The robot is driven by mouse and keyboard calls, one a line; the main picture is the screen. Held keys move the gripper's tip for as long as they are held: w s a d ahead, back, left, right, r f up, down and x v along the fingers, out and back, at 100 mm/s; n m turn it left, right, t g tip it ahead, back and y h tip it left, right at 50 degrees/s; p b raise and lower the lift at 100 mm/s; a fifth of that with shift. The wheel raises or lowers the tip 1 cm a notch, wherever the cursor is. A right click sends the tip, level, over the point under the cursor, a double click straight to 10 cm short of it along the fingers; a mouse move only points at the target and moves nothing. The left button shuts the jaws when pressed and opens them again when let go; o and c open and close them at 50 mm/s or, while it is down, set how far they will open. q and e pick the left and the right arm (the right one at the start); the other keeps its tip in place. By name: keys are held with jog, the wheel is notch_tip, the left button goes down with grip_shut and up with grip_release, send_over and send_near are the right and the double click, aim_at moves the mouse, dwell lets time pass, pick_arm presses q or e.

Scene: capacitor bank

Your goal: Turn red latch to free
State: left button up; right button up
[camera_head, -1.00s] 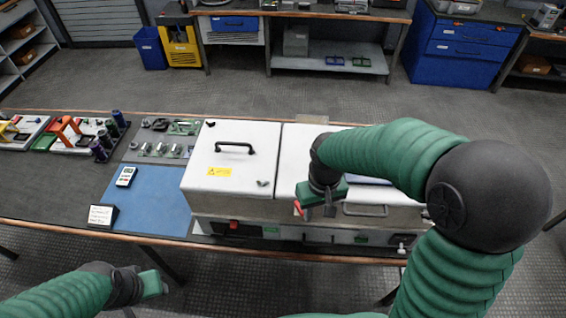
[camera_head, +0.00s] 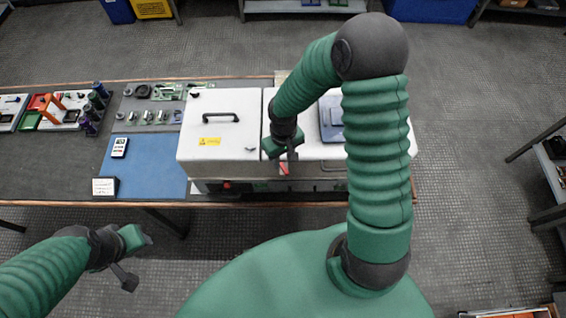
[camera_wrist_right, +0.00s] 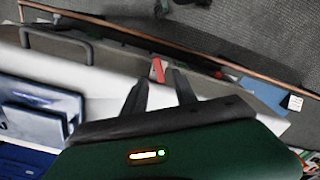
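The red latch (camera_head: 284,169) shows as a small red piece at the front of the white cabinet (camera_head: 222,104), near the seam between its two lids. It also shows in the right wrist view (camera_wrist_right: 158,69). My right gripper (camera_head: 286,160) is at the cabinet's front edge, close to the latch. In the right wrist view its two dark fingers (camera_wrist_right: 161,79) are apart, with the latch in the gap near the tips; I cannot tell whether they touch it. My left gripper (camera_head: 128,262) hangs empty in front of the bench; its finger gap is unclear.
A black handle (camera_head: 235,117) stands on the left lid, and a grey-blue device (camera_head: 332,118) is on the right lid. A blue mat (camera_head: 150,165) lies left of the cabinet. A red switch (camera_head: 227,185) is on the lower front. The floor before the bench is clear.

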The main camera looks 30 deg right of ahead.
aim_at(284, 168)
notch_tip(284, 168, down, 4)
jog(key=shift+d+f, duration=0.15)
jog(key=shift+f, duration=0.05)
grip_shut()
